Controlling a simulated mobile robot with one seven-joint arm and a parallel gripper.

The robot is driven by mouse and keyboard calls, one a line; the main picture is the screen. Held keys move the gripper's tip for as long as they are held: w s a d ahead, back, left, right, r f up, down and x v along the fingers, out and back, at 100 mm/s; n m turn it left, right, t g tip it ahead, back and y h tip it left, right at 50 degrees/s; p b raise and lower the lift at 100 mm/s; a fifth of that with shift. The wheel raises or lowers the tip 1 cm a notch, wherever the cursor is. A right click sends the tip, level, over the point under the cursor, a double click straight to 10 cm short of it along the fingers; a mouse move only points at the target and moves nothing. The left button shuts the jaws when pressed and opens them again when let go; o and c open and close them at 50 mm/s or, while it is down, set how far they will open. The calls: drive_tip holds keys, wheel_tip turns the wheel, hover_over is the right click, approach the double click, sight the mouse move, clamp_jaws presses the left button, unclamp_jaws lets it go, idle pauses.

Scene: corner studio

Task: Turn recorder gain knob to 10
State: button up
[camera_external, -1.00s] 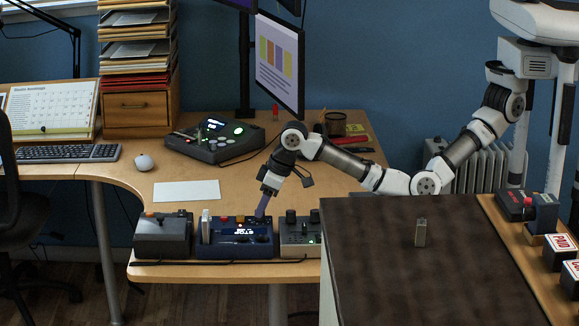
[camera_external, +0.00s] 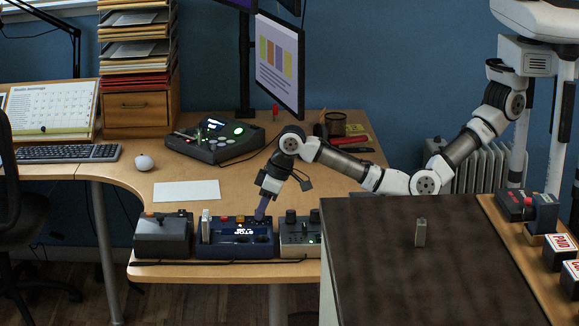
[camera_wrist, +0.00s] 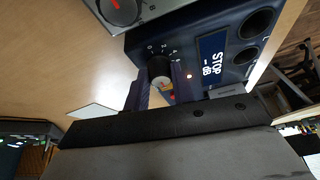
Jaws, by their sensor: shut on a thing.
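The recorder (camera_external: 234,240) is a dark blue box on the front edge of the desk, with a lit display. In the wrist view its display (camera_wrist: 212,56) reads "STOP -dB". The gain knob (camera_wrist: 159,72) is a small dark knob with a light end, beside a number scale on the recorder's panel. My gripper (camera_wrist: 161,88) has its two blue fingers on either side of the knob, shut on it. In the external view my gripper (camera_external: 262,212) reaches down to the right part of the recorder, and the knob is hidden there. The knob's exact pointer setting cannot be read.
A dark grey device (camera_external: 163,236) stands left of the recorder, and a grey box with knobs (camera_external: 301,236) stands close on its right. A white sheet (camera_external: 187,191) lies behind. A dark-topped counter (camera_external: 430,260) stands at the right front.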

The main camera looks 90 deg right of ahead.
drive_tip(key=shift+n, duration=0.4)
drive_tip(key=o, duration=1)
drive_tip(key=shift+r, duration=0.1)
drive_tip(key=b+v, duration=0.2)
drive_tip(key=v, duration=1.1)
drive_tip(key=shift+s+r+b, duration=0.2)
drive_tip(key=shift+r+b, duration=0.1)
drive_tip(key=shift+r, duration=0.05)
drive_tip(key=shift+d, duration=0.1)
